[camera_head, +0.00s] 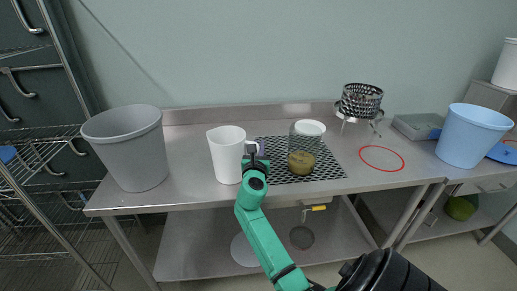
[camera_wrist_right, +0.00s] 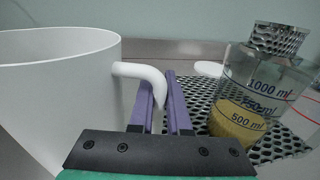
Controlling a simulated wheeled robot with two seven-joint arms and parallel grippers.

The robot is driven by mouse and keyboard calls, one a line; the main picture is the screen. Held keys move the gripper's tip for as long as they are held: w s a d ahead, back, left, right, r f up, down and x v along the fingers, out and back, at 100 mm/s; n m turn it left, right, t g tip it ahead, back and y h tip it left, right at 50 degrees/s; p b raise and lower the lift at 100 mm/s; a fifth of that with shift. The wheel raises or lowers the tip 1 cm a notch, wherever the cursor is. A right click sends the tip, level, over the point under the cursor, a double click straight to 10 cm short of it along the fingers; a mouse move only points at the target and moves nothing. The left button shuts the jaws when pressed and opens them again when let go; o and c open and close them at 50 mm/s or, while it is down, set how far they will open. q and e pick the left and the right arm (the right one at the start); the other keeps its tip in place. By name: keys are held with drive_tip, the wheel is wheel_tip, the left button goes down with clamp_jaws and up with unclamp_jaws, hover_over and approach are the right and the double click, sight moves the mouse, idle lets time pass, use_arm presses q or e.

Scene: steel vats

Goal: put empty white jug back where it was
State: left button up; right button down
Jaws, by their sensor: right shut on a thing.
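The white jug (camera_head: 226,158) is upright at the front left of the steel table, left of the black perforated mat. In the right wrist view the jug (camera_wrist_right: 58,95) fills the left side, with its handle (camera_wrist_right: 143,73) towards my fingers. My right gripper (camera_head: 259,149) is shut on the handle; its purple fingers also show in the right wrist view (camera_wrist_right: 166,98). Whether the jug's base touches the table I cannot tell, and its inside bottom is hidden. A red ring (camera_head: 403,160) is marked on the table at the right. My left gripper is not in view.
A glass measuring vessel (camera_head: 302,160) with yellowish contents stands on the perforated mat (camera_head: 331,172), right of my gripper. A grey bucket (camera_head: 127,150) is at the left. A metal strainer (camera_head: 361,100) on legs stands behind; a blue bucket (camera_head: 472,137) is at the right. The red ring is clear.

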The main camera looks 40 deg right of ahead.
drive_tip(key=shift+f, duration=0.1)
drive_tip(key=c, duration=0.9)
unclamp_jaws()
drive_tip(key=shift+s+a+r, duration=0.1)
drive_tip(key=shift+a+r, duration=0.1)
drive_tip(key=b+v, duration=0.1)
drive_tip(key=v, duration=1)
drive_tip(key=shift+s+a, duration=0.2)
drive_tip(key=shift+s, duration=0.1)
